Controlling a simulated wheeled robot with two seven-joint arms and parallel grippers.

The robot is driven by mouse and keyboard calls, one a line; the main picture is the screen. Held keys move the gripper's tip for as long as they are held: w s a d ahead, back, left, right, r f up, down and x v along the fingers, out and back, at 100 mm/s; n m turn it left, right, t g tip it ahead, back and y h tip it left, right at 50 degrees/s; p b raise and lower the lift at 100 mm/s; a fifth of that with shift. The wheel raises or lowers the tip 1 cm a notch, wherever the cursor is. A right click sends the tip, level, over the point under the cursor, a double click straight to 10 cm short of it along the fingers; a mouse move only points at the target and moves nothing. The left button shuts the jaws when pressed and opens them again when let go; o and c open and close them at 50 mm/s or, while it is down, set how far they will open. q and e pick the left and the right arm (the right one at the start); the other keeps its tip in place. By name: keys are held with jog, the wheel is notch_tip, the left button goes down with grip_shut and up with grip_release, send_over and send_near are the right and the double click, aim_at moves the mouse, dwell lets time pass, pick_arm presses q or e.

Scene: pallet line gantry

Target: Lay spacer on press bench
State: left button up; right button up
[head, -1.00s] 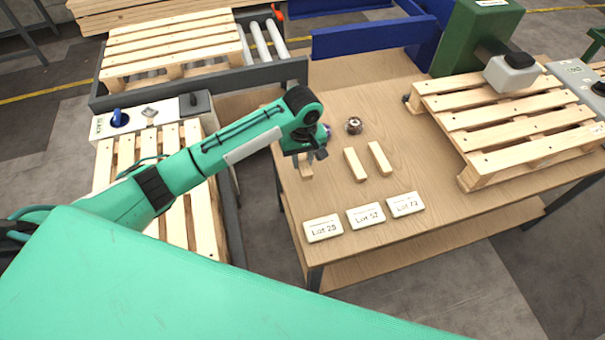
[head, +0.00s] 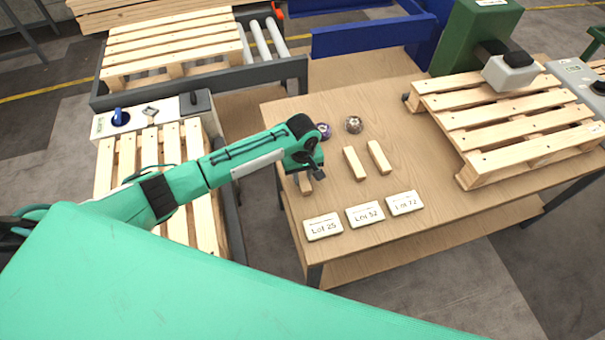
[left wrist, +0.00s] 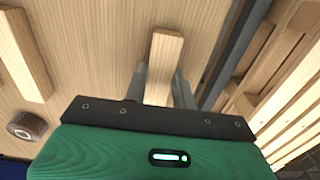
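My left gripper (head: 306,180) is low at the left edge of the wooden bench (head: 400,240), pointing down over a pale wooden spacer (head: 304,188). In the left wrist view this spacer (left wrist: 164,58) runs between the two grey fingers (left wrist: 160,88), one on each side. Whether the fingers press on it or leave a small gap is not clear. Two more spacers (head: 354,164) (head: 379,157) lie side by side on the bench to the right, apart from the gripper. My right gripper is not in view.
Lot cards (head: 365,215) lie along the bench's front edge. A pallet (head: 520,120) fills the right side, below a green machine (head: 470,40). Another pallet (head: 180,200) stands left of the bench.

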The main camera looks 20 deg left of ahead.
aim_at(303, 178)
pick_arm(q)
jog(key=o, duration=0.4)
jog(key=shift+o, duration=0.2)
notch_tip(303, 178, up, 12)
jog(key=b, duration=0.1)
jog(key=shift+r, duration=0.15)
dwell(0.5)
